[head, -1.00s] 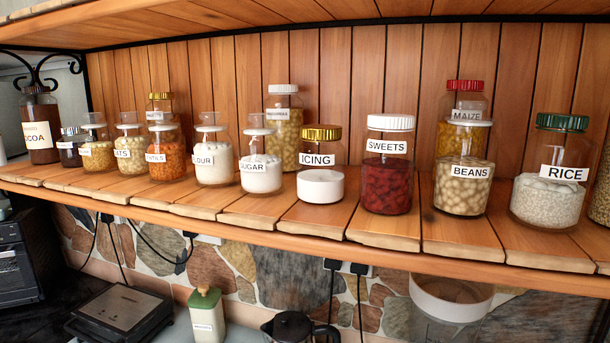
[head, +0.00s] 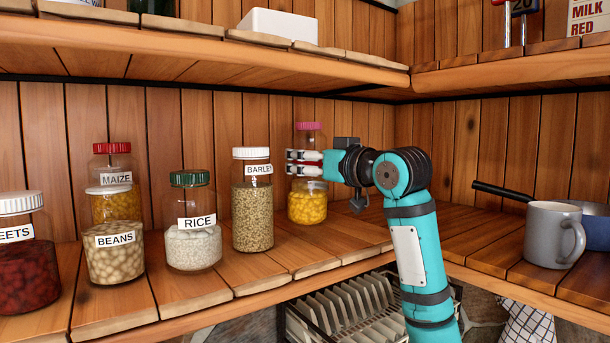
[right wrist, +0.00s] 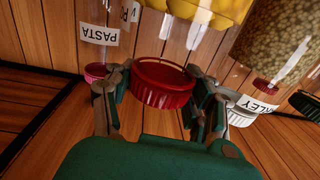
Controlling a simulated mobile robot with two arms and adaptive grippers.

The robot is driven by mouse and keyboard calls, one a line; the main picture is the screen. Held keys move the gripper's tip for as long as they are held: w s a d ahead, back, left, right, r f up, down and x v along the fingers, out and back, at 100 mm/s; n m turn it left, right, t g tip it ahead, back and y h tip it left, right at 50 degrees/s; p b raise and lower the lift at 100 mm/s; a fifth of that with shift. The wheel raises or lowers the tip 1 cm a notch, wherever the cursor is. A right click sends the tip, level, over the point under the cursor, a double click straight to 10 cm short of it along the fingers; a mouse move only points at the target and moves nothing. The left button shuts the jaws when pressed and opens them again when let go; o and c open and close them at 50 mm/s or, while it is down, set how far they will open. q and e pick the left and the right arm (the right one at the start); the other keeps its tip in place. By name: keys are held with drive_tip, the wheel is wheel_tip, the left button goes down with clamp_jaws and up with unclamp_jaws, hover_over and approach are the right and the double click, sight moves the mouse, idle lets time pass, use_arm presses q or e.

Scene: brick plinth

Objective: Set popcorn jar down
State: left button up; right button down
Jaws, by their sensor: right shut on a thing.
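The popcorn jar (head: 308,206) is a clear jar with yellow contents and a red lid. It is upright at the back of the wooden shelf, right of the barley jar. I cannot tell whether its base touches the boards. My right gripper (head: 306,162) is shut on its lid, with a finger on each side. In the right wrist view, which is upside down, the red lid (right wrist: 162,84) sits between the fingers (right wrist: 160,95) and the yellow contents (right wrist: 210,8) show at the top. My left gripper is not in view.
The barley jar (head: 252,205) stands close on the left, with the rice jar (head: 193,240) beyond. A pink-lidded jar (head: 309,126) is behind; its PASTA label (right wrist: 99,33) shows in the wrist view. A grey mug (head: 550,235) and pan are far right. Shelf boards before the jar are clear.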

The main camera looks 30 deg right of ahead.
sight(307, 177)
wheel_tip(307, 177, down, 2)
drive_tip(key=shift+s+a+p, duration=0.1)
drive_tip(key=shift+p, duration=0.25)
drive_tip(key=shift+f, duration=0.6)
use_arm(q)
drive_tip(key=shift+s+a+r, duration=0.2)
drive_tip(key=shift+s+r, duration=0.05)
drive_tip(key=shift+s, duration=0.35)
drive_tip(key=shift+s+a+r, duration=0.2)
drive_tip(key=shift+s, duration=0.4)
use_arm(e)
drive_tip(key=c, duration=0.9)
unclamp_jaws()
drive_tip(key=shift+f, duration=0.1)
drive_tip(key=shift+c, duration=0.2)
drive_tip(key=o, duration=0.5)
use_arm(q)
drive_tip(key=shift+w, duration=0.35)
